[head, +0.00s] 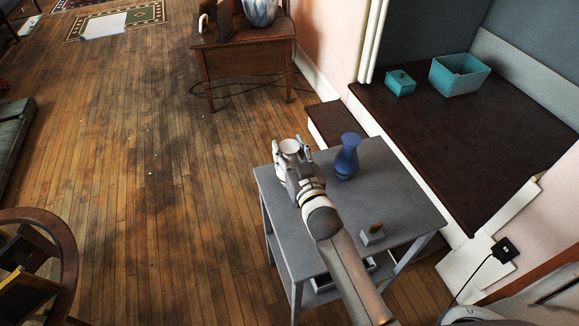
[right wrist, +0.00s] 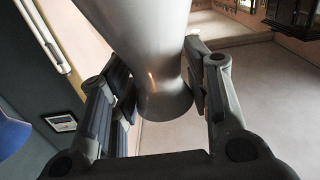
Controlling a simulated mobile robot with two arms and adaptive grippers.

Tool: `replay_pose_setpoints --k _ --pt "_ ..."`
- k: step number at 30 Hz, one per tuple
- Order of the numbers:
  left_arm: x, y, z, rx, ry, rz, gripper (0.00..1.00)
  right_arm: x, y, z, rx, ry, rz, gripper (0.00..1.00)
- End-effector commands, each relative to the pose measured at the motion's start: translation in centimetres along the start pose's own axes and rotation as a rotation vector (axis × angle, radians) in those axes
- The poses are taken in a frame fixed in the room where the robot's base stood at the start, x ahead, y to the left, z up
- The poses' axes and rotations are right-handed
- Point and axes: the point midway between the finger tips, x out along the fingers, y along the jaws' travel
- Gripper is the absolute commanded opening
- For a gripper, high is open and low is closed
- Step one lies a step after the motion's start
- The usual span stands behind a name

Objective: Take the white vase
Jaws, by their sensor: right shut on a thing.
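The white vase (head: 290,146) shows its pale round top at the far left corner of the grey side table (head: 400,205). My right gripper (head: 291,153) is shut on it, one finger on each side. In the right wrist view the vase (right wrist: 150,45) looks smooth and grey-white, and it narrows to a waist between the finger pads (right wrist: 160,85). The gripper and arm hide its lower part in the head view, so I cannot tell whether it touches the tabletop. My left gripper is not in view.
A blue vase (head: 346,158) stands on the table just right of the gripper. A small grey block-like item (head: 372,235) sits near the front. A dark raised platform (head: 450,135) with two teal boxes lies to the right. Wooden floor to the left is open.

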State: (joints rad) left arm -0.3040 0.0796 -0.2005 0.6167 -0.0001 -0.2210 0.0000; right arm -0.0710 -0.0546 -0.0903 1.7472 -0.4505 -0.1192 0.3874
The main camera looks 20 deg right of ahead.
Motion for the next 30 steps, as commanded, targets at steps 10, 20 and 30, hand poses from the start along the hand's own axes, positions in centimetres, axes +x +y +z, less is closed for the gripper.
replay_pose_setpoints --k 10,20,30 --pt "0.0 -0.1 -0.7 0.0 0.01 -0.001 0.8 0.0 0.0 -0.1 0.0 0.002 0.0 0.0" --pt "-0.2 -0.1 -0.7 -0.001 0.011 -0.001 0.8 0.0 0.0 -2.3 -0.002 0.007 -0.001 0.0" --pt "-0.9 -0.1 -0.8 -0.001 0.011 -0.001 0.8 -4.8 -1.7 -9.3 0.003 0.005 -0.001 0.0"
